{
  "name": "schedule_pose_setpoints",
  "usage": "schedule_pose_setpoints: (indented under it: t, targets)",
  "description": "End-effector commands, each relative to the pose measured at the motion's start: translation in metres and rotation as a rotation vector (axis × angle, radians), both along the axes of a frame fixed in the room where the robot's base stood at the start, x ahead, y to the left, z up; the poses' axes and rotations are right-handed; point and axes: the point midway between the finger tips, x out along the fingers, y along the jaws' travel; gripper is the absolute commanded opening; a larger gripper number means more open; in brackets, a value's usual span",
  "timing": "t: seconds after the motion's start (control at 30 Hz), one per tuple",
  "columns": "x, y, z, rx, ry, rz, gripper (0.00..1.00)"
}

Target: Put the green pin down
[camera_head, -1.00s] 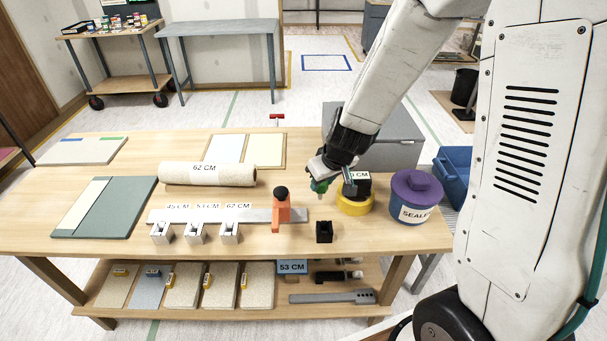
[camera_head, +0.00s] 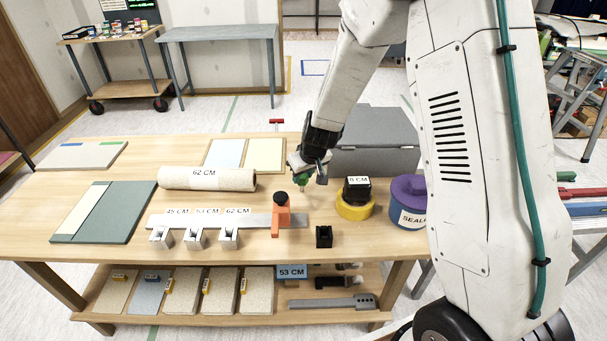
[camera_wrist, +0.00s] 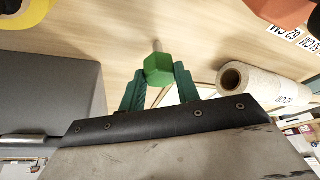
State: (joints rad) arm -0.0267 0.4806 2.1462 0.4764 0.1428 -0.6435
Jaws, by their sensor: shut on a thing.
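The green pin (camera_wrist: 158,69) shows in the wrist view as a green hexagonal head with a pale metal shaft pointing away from me. My gripper (camera_wrist: 159,84) is shut on its head between two green fingers. In the head view my gripper (camera_head: 303,180) is over the workbench (camera_head: 110,222), to the right of the wallpaper roll and behind the orange clamp. The pin is small and partly hidden there, and I cannot tell whether its tip touches the wood.
The orange clamp (camera_head: 281,216) stands on a metal ruler. A yellow tape roll (camera_head: 355,208) with a black block on it and a purple-lidded tub (camera_head: 406,203) stand to the right. A grey box (camera_head: 375,142) is behind. The wallpaper roll (camera_head: 207,180) lies to the left.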

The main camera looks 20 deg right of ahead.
Motion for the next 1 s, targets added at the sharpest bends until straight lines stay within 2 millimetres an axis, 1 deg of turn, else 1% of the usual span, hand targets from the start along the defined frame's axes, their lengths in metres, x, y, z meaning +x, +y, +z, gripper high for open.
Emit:
schedule_pose_setpoints:
  t: [0.23, 0.27, 0.3, 0.33, 0.6, 0.7, 0.77, 0.87, 1.0]
  targets:
    - [0.000, 0.000, -0.003, 0.001, 0.001, -0.001, 0.06]
    - [0.000, 0.000, -0.002, 0.001, 0.000, 0.000, 0.38]
    - [0.000, 0.000, -0.002, 0.000, 0.000, 0.000, 0.49]
    - [0.000, 0.000, -0.002, 0.000, 0.000, 0.000, 0.54]
    - [0.000, 0.000, -0.002, 0.000, 0.000, 0.000, 0.54]
    - [0.000, 0.000, 0.002, 0.000, -0.001, 0.001, 0.54]
    - [-0.003, -0.001, 0.008, 0.001, -0.003, 0.000, 0.54]
    - [-0.009, -0.002, 0.025, 0.000, -0.004, 0.002, 0.54]
    - [-0.020, -0.004, 0.053, 0.000, -0.006, 0.000, 0.54]
